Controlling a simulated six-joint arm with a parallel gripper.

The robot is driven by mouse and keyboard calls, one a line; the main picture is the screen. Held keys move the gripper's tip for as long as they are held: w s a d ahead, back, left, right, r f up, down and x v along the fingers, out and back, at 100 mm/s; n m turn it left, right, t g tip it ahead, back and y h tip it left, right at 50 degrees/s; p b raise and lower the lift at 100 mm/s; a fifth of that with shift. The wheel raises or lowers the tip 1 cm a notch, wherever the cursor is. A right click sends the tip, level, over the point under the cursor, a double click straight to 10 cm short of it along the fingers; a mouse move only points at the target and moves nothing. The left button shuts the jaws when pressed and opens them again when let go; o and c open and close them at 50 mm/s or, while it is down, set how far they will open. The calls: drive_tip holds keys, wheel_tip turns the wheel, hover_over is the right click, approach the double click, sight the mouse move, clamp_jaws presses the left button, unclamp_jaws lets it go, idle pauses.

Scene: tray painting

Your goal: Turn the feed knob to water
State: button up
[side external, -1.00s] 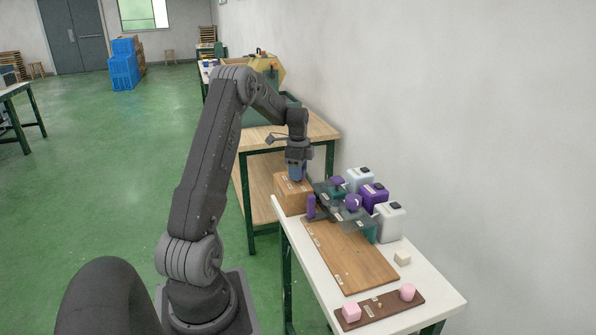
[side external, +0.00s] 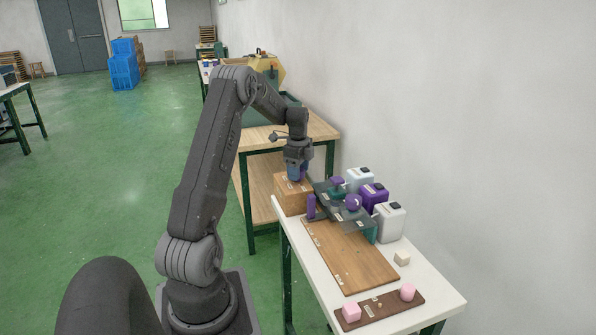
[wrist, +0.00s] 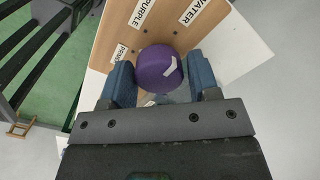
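The purple feed knob (wrist: 160,68) is round, with a white mark on it, and sits on the wooden face of a box (side external: 292,200). Around it are the labels PRIMER (wrist: 122,54), PURPLE (wrist: 142,14) and WATER (wrist: 204,11). The mark's exact direction is hard to read. My gripper (wrist: 161,75) points down over the box, with one blue finger on each side of the knob. In the side external view my gripper (side external: 297,176) hides the knob.
White and purple jugs (side external: 373,196) and a dark fixture with purple parts (side external: 352,203) stand just right of the box. A wooden board (side external: 350,255) and a brown tray with pink blocks (side external: 380,308) lie nearer on the white table (side external: 435,290).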

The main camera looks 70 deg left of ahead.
drive_tip(key=shift+o, duration=1.4)
wheel_tip(320, 180, up, 14)
drive_tip(key=shift+f, duration=0.15)
drive_tip(key=w+d+r+n+t+y, duration=0.1)
drive_tip(key=d+r+n, duration=0.15)
drive_tip(key=d, duration=0.95)
drive_tip(key=w+d+r+n+t, duration=0.1)
drive_tip(key=d+r, duration=0.3)
drive_tip(key=d, duration=0.8)
drive_tip(key=s+d+f+n+t, duration=0.1)
drive_tip(key=s+d+f+n, duration=0.1)
drive_tip(key=s+d, duration=0.5)
drive_tip(key=s+d+f+n+t+h, duration=0.1)
drive_tip(key=s+d+f+n+t, duration=0.1)
drive_tip(key=s+d, duration=0.5)
drive_tip(key=d+n, duration=0.1)
drive_tip(key=d, duration=0.4)
drive_tip(key=shift+s+d+f+n+t, duration=0.15)
drive_tip(key=shift+d+f+n+t, duration=0.1)
drive_tip(key=shift+n+t, duration=0.1)
